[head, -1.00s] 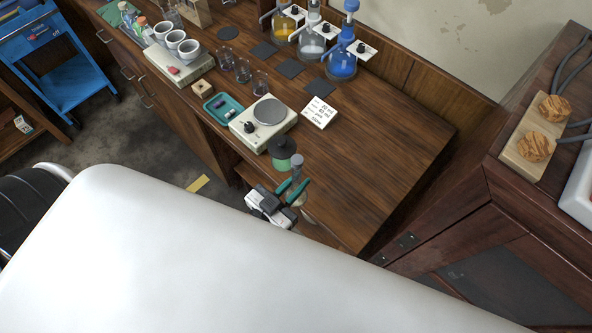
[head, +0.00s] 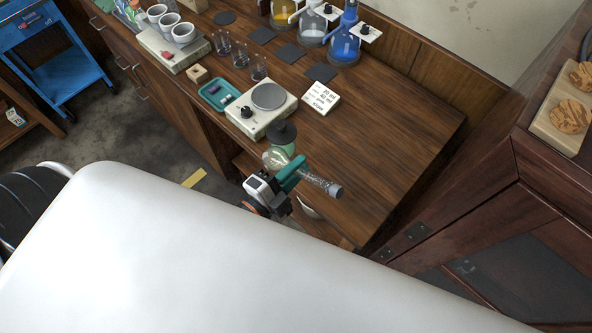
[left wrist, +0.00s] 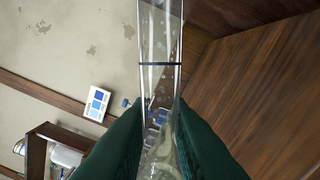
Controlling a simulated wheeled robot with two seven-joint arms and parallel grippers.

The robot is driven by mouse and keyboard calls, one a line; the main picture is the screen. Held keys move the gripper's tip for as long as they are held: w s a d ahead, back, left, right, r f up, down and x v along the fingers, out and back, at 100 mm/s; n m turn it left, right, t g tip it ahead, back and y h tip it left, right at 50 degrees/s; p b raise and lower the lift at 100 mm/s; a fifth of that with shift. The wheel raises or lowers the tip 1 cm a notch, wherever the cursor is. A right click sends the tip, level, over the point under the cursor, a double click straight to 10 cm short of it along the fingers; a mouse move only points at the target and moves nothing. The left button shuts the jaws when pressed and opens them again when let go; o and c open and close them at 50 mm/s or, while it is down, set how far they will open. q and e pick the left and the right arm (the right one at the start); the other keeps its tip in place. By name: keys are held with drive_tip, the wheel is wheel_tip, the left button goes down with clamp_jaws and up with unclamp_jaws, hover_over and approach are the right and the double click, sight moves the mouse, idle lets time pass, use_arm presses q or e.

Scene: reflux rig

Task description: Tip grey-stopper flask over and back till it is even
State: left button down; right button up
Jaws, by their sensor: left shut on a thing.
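The grey-stopper flask lies tilted far over, close to level, in the head view. Its pale round bulb (head: 274,158) points to the upper left and its grey stopper (head: 335,191) to the lower right. My left gripper (head: 290,174) is shut on the flask's neck, near the front edge of the bench. In the left wrist view the green fingers (left wrist: 165,140) press on both sides of the clear glass neck (left wrist: 160,50), which has a dark ring line. The liquid's evenness cannot be told. My right gripper is not in view.
A dark-topped, pale green object (head: 282,133) stands right behind the flask. The bench's right part is clear.

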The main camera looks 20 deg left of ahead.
use_arm(q)
drive_tip(key=shift+m+b, duration=0.35)
drive_tip(key=shift+m, duration=0.55)
drive_tip(key=shift+n+p, duration=0.3)
drive_tip(key=shift+r+n+p, duration=0.15)
drive_tip(key=shift+n+p, duration=0.4)
drive_tip(key=shift+n, duration=0.35)
drive_tip(key=n+p, duration=0.2)
drive_tip(key=n, duration=0.2)
drive_tip(key=n+p, duration=0.2)
drive_tip(key=n, duration=0.3)
drive_tip(key=shift+p, duration=0.35)
drive_tip(key=n, duration=0.3)
drive_tip(key=shift+n+p, duration=0.3)
drive_tip(key=shift+p, duration=0.05)
